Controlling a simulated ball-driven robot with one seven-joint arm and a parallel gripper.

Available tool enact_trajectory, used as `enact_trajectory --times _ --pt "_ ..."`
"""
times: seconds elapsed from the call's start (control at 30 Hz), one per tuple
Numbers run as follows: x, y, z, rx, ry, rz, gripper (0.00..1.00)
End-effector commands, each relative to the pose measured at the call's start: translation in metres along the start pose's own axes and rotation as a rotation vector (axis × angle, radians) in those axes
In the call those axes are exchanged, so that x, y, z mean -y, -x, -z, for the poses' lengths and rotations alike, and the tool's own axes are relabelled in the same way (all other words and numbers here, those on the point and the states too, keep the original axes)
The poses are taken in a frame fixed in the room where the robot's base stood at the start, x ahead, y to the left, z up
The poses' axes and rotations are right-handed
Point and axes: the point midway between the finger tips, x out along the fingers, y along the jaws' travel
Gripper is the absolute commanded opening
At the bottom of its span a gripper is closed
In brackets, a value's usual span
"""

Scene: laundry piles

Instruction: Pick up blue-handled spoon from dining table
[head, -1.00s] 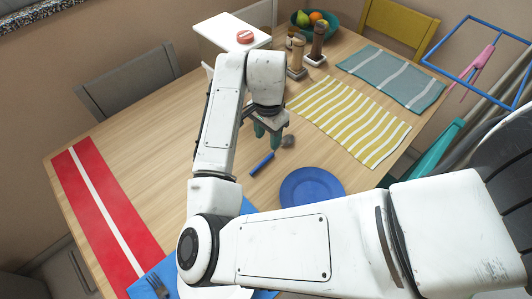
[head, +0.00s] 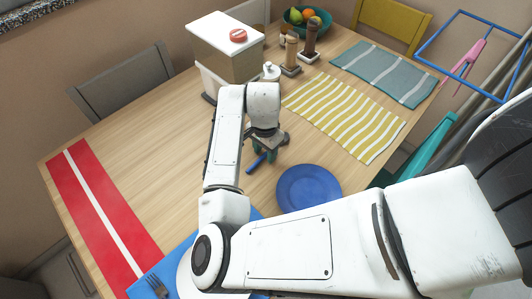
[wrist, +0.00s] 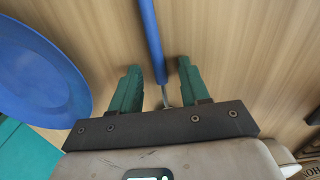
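The blue-handled spoon (head: 256,163) lies on the wooden dining table (head: 150,130), left of a blue plate. In the wrist view its blue handle (wrist: 151,38) runs from the top edge down between my two green fingers, and a thin metal neck shows below it. The spoon's bowl is hidden under the gripper in that view. My gripper (wrist: 159,76) is open, with a finger on each side of the spoon and gaps between. In the head view my gripper (head: 265,155) is low over the spoon and partly covers it.
The blue plate (head: 308,190) is close to the right of my gripper. A white-lidded box (head: 222,62), grinders (head: 291,56) and a fruit bowl (head: 306,20) stand behind. A yellow-striped cloth (head: 345,115) lies to the right. The table's left middle is clear.

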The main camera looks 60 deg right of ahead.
Motion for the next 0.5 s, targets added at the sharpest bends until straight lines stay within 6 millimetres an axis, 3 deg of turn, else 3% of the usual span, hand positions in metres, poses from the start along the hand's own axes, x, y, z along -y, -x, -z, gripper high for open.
enact_trajectory --times 0.5 --pt "0.0001 0.0004 -0.0001 0.0 0.0 0.0 0.0"
